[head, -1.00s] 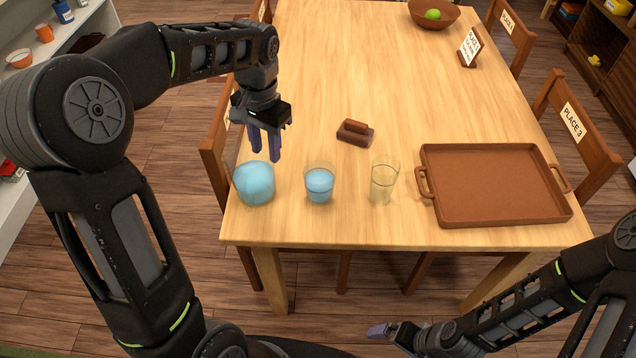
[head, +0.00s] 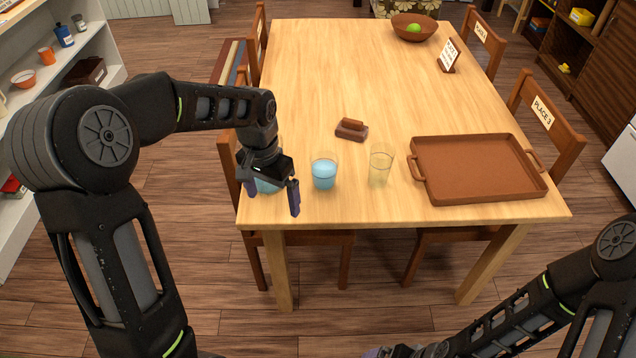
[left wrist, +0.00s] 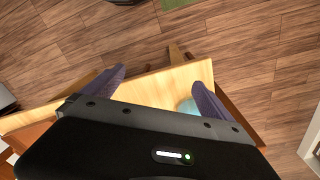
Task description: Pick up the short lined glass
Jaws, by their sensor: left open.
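Three glasses stand in a row at the near edge of the wooden table. The middle glass (head: 324,172) is short, holds blue liquid and seems to carry a thin line. The right glass (head: 380,168) is slimmer, with pale yellowish contents. The wide left glass (head: 266,186), also blue, is mostly hidden behind my left gripper (head: 272,196). That gripper is open and empty, fingers pointing down, left of the middle glass. In the left wrist view, a bit of blue (left wrist: 186,106) shows beside one finger. My right gripper (head: 385,352) is barely visible at the bottom edge.
A brown tray (head: 480,196) lies right of the glasses. A small brown block-like object (head: 351,129) lies behind them. A bowl (head: 415,27) with a green fruit and a sign (head: 449,56) stand farther back.

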